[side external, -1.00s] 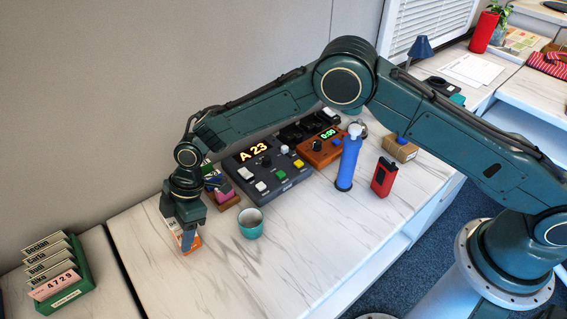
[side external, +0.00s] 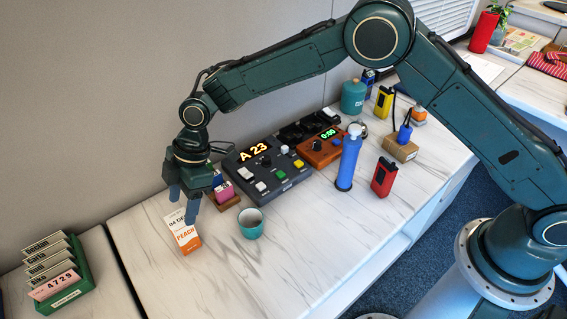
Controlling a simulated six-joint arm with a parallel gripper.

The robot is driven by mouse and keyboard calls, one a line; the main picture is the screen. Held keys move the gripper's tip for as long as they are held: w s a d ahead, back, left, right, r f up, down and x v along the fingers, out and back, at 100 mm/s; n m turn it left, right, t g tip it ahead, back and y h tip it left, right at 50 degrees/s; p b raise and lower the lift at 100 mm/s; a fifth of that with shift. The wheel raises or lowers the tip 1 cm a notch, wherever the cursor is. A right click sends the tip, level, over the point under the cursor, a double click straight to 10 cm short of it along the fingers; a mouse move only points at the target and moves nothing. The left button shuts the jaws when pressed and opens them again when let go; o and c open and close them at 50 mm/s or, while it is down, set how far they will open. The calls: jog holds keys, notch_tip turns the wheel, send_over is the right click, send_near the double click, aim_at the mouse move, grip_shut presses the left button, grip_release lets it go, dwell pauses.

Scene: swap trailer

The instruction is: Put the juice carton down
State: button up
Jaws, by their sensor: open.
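The juice carton (side external: 186,236) is white and orange with the word PEACH on it. It stands on the marble-patterned table near its left end and looks upright. My gripper (side external: 181,207) is open just above the carton, with its fingers pointing down and spread apart. The fingers partly overlap the carton's top in this view, so I cannot tell whether they are fully clear of it.
A teal cup (side external: 251,230) stands right of the carton. A pink item on a brown block (side external: 226,196) and a dark control panel (side external: 268,166) are behind. A blue cylinder (side external: 348,160) stands further right. A green card rack (side external: 66,294) is at the left. The front table is clear.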

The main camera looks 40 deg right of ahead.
jog(key=shift+v, duration=2.15)
jog(key=s+d+r+m+t+h, duration=0.15)
jog(key=s+d+r+m, duration=0.25)
jog(key=d+r, duration=0.6)
jog(key=s+d+r+m+t, duration=0.2)
jog(key=s+d+r+m, duration=0.25)
jog(key=d+r, duration=0.6)
jog(key=s+d+m+t+h, duration=0.1)
jog(key=s+d+m, duration=0.3)
jog(key=s+d, duration=0.3)
jog(key=s+d+f+m+t+h, duration=0.1)
jog(key=s+d+m, duration=0.4)
jog(key=s, duration=1)
jog(key=d+h, duration=0.1)
jog(key=d, duration=0.2)
jog(key=shift+s+d, duration=0.3)
